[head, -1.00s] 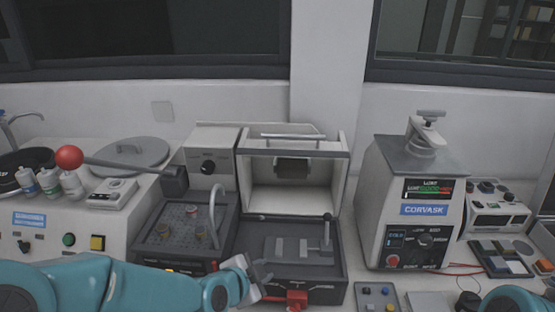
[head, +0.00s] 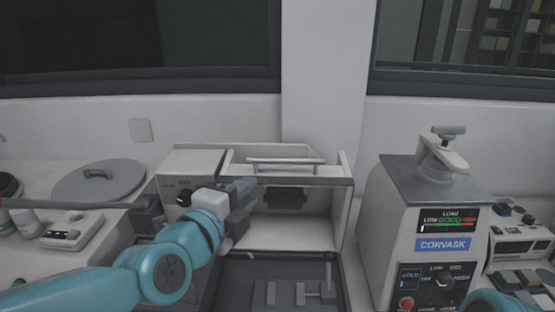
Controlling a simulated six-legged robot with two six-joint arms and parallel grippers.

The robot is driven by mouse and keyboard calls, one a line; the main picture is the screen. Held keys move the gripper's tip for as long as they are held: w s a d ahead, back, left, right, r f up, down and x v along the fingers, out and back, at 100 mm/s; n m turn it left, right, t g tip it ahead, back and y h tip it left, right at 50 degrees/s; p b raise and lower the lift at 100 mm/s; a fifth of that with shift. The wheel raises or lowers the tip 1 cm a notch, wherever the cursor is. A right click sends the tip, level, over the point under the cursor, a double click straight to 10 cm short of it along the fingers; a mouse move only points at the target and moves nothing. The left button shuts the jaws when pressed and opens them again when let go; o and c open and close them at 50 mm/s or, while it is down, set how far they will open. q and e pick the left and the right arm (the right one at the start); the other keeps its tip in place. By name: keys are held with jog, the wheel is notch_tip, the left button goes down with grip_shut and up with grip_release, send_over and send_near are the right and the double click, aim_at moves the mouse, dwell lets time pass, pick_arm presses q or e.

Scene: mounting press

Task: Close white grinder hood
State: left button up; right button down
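The white grinder hood (head: 345,212) stands at the middle of the bench, with its front open onto a pale inside and a dark block (head: 284,198). A silver bar handle (head: 285,161) runs across its raised top edge. Below it is the dark grinder bed (head: 240,280) with grey fixtures (head: 300,292). My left gripper (head: 242,207) is in front of the hood's left side, below the handle, and covers part of the opening. Nothing shows in it, and its finger gap is not clear. My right gripper is out of view; only a bit of its teal arm shows at bottom right.
A white CORVASK machine (head: 440,225) with a grey top stands close to the right of the grinder. A round grey lid (head: 98,180) and a small white device (head: 70,230) are at left. The wall and window frame are behind.

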aim_at(279, 162)
pick_arm(q)
jog(key=p+x, duration=0.1)
jog(key=x, duration=0.4)
jog(key=p+x, duration=0.1)
jog(key=x, duration=0.4)
jog(key=r+p+x, duration=0.1)
jog(key=x, duration=0.4)
jog(key=shift+w, duration=0.1)
jog(key=shift+w+f, duration=0.1)
jog(key=shift+w, duration=0.35)
jog(key=shift+s, duration=0.2)
grip_shut()
